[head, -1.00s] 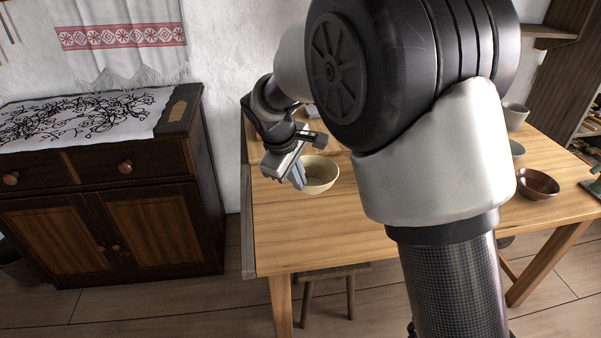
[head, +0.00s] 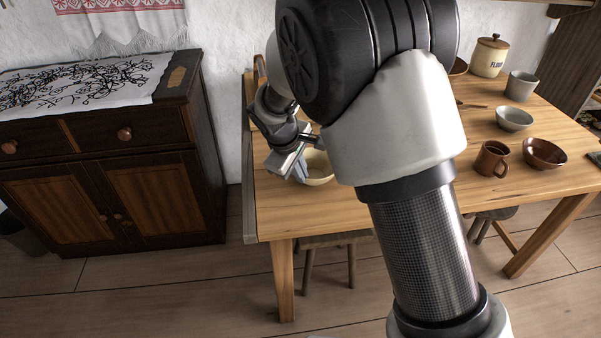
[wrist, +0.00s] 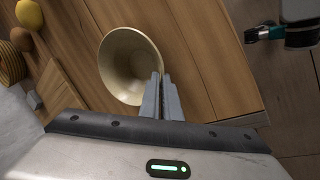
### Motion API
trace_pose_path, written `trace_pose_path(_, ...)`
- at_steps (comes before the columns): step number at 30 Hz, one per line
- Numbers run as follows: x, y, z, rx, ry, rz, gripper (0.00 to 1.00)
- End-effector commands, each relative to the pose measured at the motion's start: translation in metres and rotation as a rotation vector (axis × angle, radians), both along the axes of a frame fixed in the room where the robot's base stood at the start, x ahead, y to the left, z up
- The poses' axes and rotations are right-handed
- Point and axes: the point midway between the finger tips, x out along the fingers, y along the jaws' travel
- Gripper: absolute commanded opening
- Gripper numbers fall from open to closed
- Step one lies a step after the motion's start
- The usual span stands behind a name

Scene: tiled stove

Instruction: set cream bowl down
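The cream bowl (head: 319,168) is at the left end of the wooden table (head: 300,213), partly hidden by my arm. In the wrist view the bowl (wrist: 121,65) is upright and empty inside, with its opening toward the camera. My gripper (head: 300,175) is at the bowl's near left side. In the wrist view the fingers of my gripper (wrist: 161,80) are close together, with the bowl's rim between their tips. The bowl is at or just above the tabletop; I cannot tell whether it touches.
A brown mug (head: 491,159), a brown bowl (head: 545,154), a grey bowl (head: 514,118), a grey cup (head: 520,86) and a flour jar (head: 490,57) stand at the table's right. A dark cabinet (head: 150,190) stands left. Small round items (wrist: 28,14) lie left in the wrist view.

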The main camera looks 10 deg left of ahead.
Motion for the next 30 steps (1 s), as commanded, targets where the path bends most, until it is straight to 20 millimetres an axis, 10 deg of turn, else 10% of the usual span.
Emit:
trace_pose_path(5,0.000,0.000,-0.002,0.000,0.000,0.000,0.22)
trace_pose_path(16,-0.001,0.001,0.006,0.001,0.000,0.000,0.22)
trace_pose_path(30,-0.034,0.015,0.090,0.002,-0.001,0.000,0.22)
